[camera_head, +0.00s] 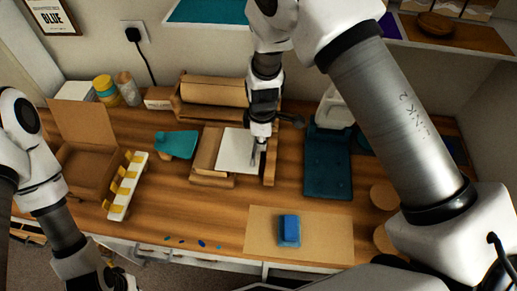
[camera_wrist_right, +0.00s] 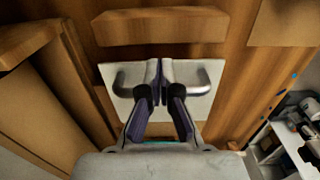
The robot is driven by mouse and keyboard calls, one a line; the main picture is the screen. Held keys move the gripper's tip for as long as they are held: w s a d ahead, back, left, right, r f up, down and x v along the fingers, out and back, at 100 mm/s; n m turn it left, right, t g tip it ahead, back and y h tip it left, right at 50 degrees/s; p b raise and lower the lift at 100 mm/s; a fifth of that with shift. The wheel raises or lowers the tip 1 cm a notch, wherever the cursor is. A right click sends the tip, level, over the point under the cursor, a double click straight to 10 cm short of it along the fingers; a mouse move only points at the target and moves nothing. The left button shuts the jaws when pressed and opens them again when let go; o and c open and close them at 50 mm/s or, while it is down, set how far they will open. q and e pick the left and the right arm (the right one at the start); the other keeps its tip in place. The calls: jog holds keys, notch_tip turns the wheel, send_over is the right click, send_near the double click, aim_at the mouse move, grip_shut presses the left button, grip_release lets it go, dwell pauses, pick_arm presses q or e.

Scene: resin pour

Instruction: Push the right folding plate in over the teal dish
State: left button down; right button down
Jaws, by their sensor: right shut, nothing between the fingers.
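A low wooden fixture stands mid-table, with a brown panel (camera_head: 206,150) on its left, a white plate (camera_head: 235,152) beside it and a wooden bar (camera_head: 269,165) on its right. I cannot tell for sure which piece is the right folding plate. A teal piece (camera_head: 177,143), perhaps the dish, lies left of the fixture. My right gripper (camera_head: 256,158) is shut and empty, pointing down at the white plate's right part. In the right wrist view its fingertips (camera_wrist_right: 161,70) are over the white plate (camera_wrist_right: 115,76); contact is unclear. My left gripper (camera_head: 108,279) is at the bottom left, its fingers unclear.
A brown box (camera_head: 88,172) and a white rack with yellow pieces (camera_head: 127,186) stand left. A dark blue device (camera_head: 328,167) stands right of the fixture. A blue block (camera_head: 289,229) lies on a tan mat (camera_head: 333,237) in front. Cardboard rolls (camera_head: 213,92) lie behind.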

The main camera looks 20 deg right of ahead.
jog(key=s+d+p, duration=0.1)
jog(key=s+d, duration=0.2)
jog(key=d, duration=0.4)
notch_tip(320, 180, up, 10)
jog(key=p, duration=0.8)
jog(key=shift+s+a, duration=0.15)
jog(key=shift+a, duration=0.1)
